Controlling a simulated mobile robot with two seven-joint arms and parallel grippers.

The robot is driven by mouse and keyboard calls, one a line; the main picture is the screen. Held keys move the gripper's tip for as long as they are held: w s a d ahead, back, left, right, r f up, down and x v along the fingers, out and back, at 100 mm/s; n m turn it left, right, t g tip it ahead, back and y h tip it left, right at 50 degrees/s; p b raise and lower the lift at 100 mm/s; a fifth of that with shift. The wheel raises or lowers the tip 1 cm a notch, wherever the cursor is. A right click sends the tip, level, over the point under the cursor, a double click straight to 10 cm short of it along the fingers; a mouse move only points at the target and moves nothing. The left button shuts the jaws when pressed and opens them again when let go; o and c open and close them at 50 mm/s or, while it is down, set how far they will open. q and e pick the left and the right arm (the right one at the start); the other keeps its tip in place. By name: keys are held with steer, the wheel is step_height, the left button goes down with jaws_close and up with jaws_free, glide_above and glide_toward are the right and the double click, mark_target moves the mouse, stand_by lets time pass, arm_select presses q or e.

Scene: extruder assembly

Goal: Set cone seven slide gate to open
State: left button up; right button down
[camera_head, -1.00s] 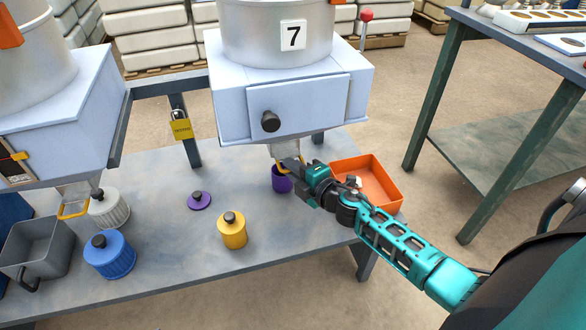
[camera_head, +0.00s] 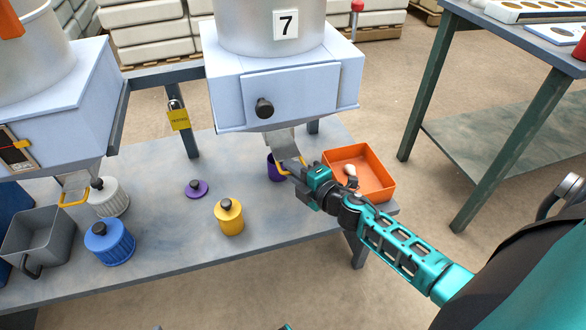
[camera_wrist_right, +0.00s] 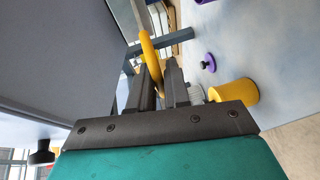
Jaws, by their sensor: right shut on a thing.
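The cone seven hopper bears the number plate "7" (camera_head: 286,24) above a pale blue box (camera_head: 290,88) with a black knob. Its slide gate (camera_head: 282,143) is a grey metal plate that sticks out below the box, tilted down toward me. Its yellow handle (camera_head: 283,170) is at the plate's front end and also shows in the right wrist view (camera_wrist_right: 149,52). My right gripper (camera_head: 297,169) is shut on the yellow handle. Its dark fingers also show in the right wrist view (camera_wrist_right: 164,72).
A purple cup (camera_head: 275,168) stands just behind the handle. An orange tray (camera_head: 375,180) is close right of my gripper. A purple lid (camera_head: 196,188), a yellow jar (camera_head: 229,218) and a blue jar (camera_head: 109,243) are on the bench (camera_head: 180,270). Another hopper is left.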

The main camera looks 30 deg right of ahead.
steer(key=c, duration=1.2)
jaws_free()
steer(key=shift+o, duration=0.2)
steer(key=shift+s, duration=0.3)
steer(key=p+v, duration=0.1)
steer(key=v, duration=1.1)
steer(key=shift+s, duration=0.15)
steer(key=shift+r, duration=0.1)
